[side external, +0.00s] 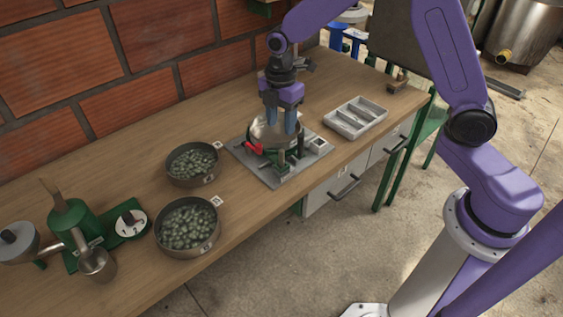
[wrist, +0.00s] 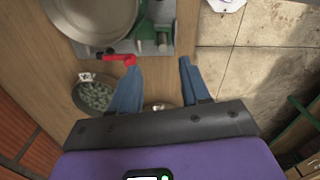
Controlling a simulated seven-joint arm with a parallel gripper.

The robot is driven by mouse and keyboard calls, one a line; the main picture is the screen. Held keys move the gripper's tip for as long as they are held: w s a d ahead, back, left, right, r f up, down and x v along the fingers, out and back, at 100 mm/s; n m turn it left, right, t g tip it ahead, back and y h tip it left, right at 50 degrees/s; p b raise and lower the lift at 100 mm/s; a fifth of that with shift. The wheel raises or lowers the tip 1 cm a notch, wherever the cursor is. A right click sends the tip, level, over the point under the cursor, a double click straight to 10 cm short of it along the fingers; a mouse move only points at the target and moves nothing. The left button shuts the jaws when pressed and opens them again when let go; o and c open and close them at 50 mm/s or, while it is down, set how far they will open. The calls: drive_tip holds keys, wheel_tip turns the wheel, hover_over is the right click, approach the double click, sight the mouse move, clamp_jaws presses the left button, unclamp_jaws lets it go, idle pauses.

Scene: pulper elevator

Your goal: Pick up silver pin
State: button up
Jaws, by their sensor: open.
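My gripper (side external: 283,122) points down over the grey plate (side external: 279,179), by the silver bowl (side external: 268,129) of the device on it. In the wrist view the two blue fingers of my gripper (wrist: 160,65) are spread apart with nothing held between them. The silver bowl (wrist: 88,14) is at the top left there, with a red handle (wrist: 122,59) near the left fingertip and green posts (wrist: 150,33) just beyond the fingertips. The red handle (side external: 254,148) also shows in the side view. I cannot clearly pick out a silver pin in either view.
Two pans of green beans (side external: 192,163) (side external: 187,226) stand left of the plate. A light divided tray (side external: 355,117) lies to the right. A green device with a scale (side external: 126,221) is at the front left. The brick wall (side external: 140,55) borders the table's back.

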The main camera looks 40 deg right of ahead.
sight(281, 150)
wheel_tip(281, 150, down, 5)
drive_tip(key=shift+s+a+f, duration=0.1)
drive_tip(key=shift+s+f, duration=0.05)
drive_tip(key=shift+f, duration=1.25)
drive_tip(key=shift+s+a+f, duration=0.1)
drive_tip(key=shift+f, duration=1.25)
drive_tip(key=shift+c, duration=0.4)
clamp_jaws()
